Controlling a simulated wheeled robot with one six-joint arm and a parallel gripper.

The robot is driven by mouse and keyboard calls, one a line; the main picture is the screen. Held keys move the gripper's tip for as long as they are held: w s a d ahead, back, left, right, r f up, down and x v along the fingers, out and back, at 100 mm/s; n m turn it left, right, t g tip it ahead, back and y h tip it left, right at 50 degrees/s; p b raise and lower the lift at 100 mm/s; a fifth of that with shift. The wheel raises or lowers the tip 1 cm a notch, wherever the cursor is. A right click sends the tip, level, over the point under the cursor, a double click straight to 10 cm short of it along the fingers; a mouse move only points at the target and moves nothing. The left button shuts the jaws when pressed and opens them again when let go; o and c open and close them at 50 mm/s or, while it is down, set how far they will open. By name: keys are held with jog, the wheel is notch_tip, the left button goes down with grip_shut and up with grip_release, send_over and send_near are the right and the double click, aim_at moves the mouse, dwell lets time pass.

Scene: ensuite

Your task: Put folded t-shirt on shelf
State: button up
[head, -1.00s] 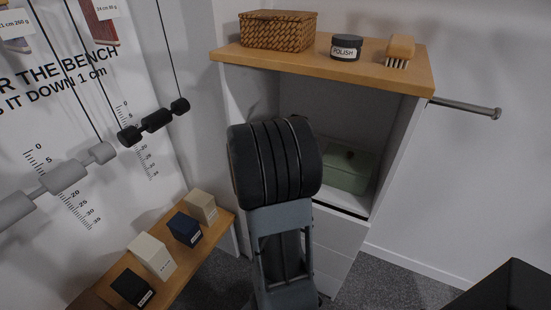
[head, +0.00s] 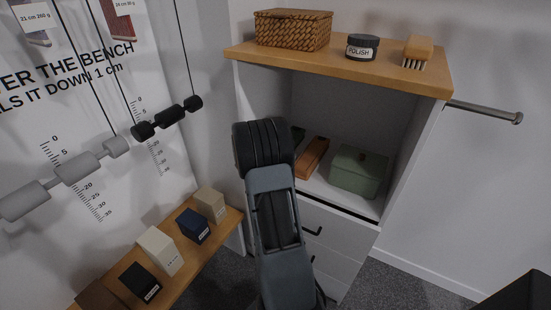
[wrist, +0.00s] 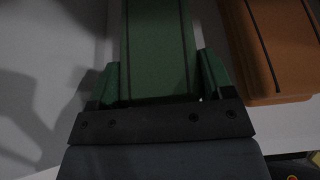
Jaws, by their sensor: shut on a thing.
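A green folded thing with dark lines, which I take to be the folded t-shirt (wrist: 160,40), runs up the middle of the wrist view. My gripper (wrist: 161,78) is shut on it, with one finger at each side. In the head view my arm reaches into the open shelf compartment (head: 330,120) of the white cabinet. My wrist hides the gripper there. Only a small dark green bit (head: 297,136) shows beside it. I cannot tell whether the shirt touches the shelf floor.
An orange-brown item (wrist: 272,50) with a dark line lies just right of the shirt; it also shows in the head view (head: 312,157). A green lidded box (head: 358,172) stands further right. A basket (head: 293,30), polish jar (head: 362,46) and brush (head: 417,50) stand on top.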

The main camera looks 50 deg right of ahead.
jog(key=shift+f, duration=0.3)
jog(key=shift+f, duration=0.15)
jog(key=o, duration=1)
